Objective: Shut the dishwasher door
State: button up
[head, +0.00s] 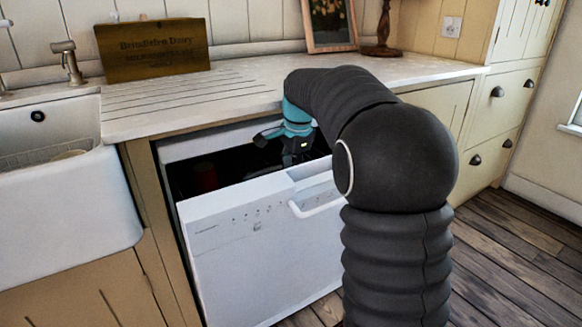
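The white dishwasher door (245,262) stands partly open, tilted outward from the cabinet under the counter. Its white bar handle (318,208) is at the upper right of its front face, and my arm hides the door's right part. My gripper (268,136) is beside the top opening, under the counter's front edge and above the door's top edge. The fingers point left, and no object shows between them. They are small and dark here, and I cannot tell if they are open or shut. The dishwasher's dark inside (225,168) shows behind the door, with a faint reddish item.
The pale countertop (190,98) overhangs the dishwasher. A white sink (62,205) is at the left, with a brass tap (68,62). A wooden sign (153,48) and a picture frame (330,22) stand on the counter. Wooden floor (510,255) is clear at the right.

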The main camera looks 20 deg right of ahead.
jog(key=shift+s+d+r, duration=0.15)
jog(key=shift+s+r, duration=0.15)
jog(key=shift+r, duration=0.5)
notch_tip(320, 180, up, 12)
jog(key=s, duration=0.2)
jog(key=shift+s+d+f, duration=0.15)
jog(key=shift+d+f, duration=0.05)
jog(key=shift+d, duration=0.15)
